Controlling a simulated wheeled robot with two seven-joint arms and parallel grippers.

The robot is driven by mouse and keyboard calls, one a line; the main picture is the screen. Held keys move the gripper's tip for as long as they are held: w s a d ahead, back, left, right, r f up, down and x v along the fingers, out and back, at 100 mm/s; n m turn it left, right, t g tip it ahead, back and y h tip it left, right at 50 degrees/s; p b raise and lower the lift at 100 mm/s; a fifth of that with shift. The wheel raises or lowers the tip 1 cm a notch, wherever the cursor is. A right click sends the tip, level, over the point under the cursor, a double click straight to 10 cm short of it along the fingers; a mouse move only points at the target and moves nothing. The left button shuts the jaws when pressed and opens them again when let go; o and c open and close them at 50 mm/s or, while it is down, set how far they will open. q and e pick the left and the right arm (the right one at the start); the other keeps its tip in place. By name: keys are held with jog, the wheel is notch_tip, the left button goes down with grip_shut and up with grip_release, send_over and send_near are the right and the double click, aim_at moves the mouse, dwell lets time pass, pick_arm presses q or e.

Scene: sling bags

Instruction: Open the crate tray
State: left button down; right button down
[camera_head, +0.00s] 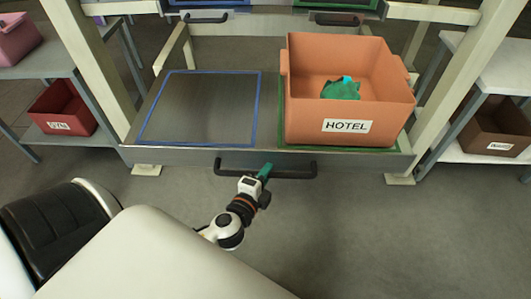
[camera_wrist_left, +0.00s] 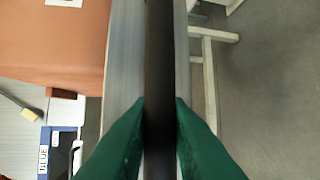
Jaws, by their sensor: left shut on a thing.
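The crate tray (camera_head: 190,155) is a grey metal pull-out shelf, extended out from the rack toward me. A black bar handle (camera_head: 225,172) is fixed along its front edge. My left gripper (camera_head: 264,172) is shut on this handle near its middle. In the left wrist view the green fingers (camera_wrist_left: 160,115) close on both sides of the black handle (camera_wrist_left: 160,60). An orange crate (camera_head: 300,120) labelled HOTEL stands on the right part of the tray, with a green item (camera_head: 341,90) inside. The left part, outlined in blue, is empty. My right gripper does not show.
Cream rack posts (camera_head: 95,55) stand at both sides of the tray. A side shelf at left holds a red bin (camera_head: 62,108); one at right holds a brown bin (camera_head: 495,127). The grey floor (camera_head: 370,230) before the tray is clear at right.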

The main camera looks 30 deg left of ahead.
pick_arm(q)
jog(key=c, duration=1.4)
grip_release()
jog(key=shift+o, duration=0.2)
